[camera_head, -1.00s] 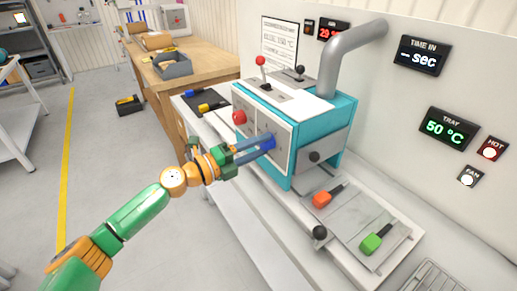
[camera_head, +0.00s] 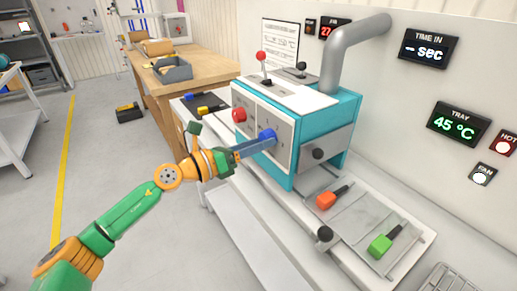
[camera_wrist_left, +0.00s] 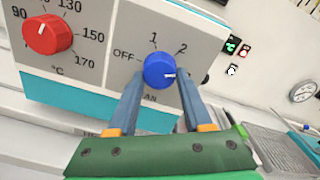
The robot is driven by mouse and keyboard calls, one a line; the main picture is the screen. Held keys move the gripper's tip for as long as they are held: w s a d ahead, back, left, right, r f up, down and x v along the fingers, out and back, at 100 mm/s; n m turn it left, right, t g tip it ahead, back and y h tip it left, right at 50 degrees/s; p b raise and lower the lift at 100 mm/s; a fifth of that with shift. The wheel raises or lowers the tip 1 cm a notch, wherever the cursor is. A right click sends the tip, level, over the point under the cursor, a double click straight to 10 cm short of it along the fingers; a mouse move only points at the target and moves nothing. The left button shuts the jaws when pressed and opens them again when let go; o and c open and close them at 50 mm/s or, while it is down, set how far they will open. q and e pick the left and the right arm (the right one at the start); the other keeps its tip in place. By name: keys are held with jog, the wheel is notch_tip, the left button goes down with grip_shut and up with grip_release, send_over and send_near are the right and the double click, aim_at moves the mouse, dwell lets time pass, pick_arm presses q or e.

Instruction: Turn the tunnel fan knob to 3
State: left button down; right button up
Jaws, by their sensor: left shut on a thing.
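The tunnel fan knob is the round blue knob (camera_wrist_left: 158,70) on the grey front panel (camera_wrist_left: 95,70) of the teal tunnel machine. It also shows in the head view (camera_head: 268,136). My left gripper (camera_head: 258,144) is shut on this knob, with one finger on each side in the wrist view (camera_wrist_left: 160,88). The labels OFF, 1 and 2 are readable around the knob. Its white pointer mark points right, past the 2, toward my right-hand finger. That finger covers the panel there, and I see no label 3. My right gripper is not in view.
A red temperature knob (camera_wrist_left: 47,36) sits left of the fan knob. The tray display (camera_head: 458,124) reads 45 °C. Orange (camera_head: 326,200) and green (camera_head: 381,244) handled tools lie on the tray at the right. A wooden bench (camera_head: 205,66) stands behind.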

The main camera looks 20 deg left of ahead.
pick_arm(q)
jog(key=shift+w+a+m+b, duration=0.1)
jog(key=shift+m+b, duration=1.2)
jog(key=shift+m, duration=1.1)
jog(key=shift+r, duration=0.15)
jog(key=shift+c, duration=1.6)
grip_release()
jog(key=b+v, duration=0.5)
jog(key=v, duration=0.2)
